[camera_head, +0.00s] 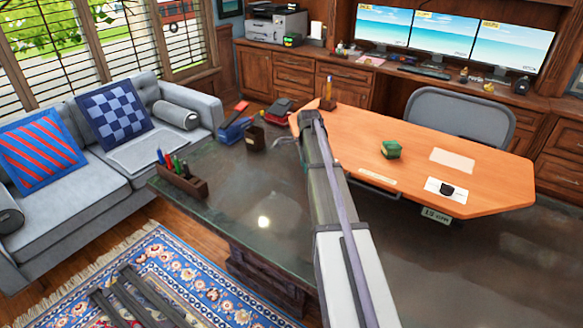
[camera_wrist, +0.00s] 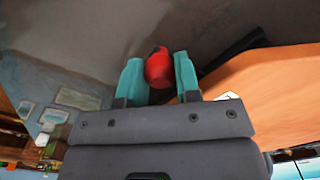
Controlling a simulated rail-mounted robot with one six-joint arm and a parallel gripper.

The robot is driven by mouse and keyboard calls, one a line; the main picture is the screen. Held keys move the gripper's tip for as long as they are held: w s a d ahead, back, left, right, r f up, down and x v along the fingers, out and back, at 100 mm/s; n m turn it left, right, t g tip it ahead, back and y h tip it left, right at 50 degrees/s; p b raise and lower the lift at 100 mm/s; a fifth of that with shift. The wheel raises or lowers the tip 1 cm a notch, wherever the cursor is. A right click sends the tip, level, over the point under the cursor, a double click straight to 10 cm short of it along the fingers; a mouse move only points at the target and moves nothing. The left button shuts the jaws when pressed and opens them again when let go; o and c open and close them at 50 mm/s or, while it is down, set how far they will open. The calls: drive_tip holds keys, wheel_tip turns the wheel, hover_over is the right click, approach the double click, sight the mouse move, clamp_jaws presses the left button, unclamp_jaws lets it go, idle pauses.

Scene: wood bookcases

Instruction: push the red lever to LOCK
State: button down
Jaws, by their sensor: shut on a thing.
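The red lever's rounded red knob (camera_wrist: 158,66) shows in the wrist view. My gripper (camera_wrist: 158,72) has its two teal fingers on either side of the knob, shut on it. The knob is close to the underside edge of an orange wooden desktop (camera_wrist: 262,85). In the head view my arm covers the lever and most of my gripper. No LOCK marking can be read in either view, so the lever's position cannot be told.
The orange desktop (camera_head: 480,190) carries a green box (camera_head: 391,150) and a white card (camera_head: 446,188). A dark table (camera_head: 235,190) holds a pen tray (camera_head: 181,182). A grey chair (camera_head: 460,112) stands behind.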

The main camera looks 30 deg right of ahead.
idle(0.5)
drive_tip(key=c, duration=0.8)
unclamp_jaws()
wheel_tip(320, 180, up, 11)
drive_tip(key=p, duration=1)
drive_tip(key=shift+p, duration=0.4)
drive_tip(key=shift+f, duration=0.1)
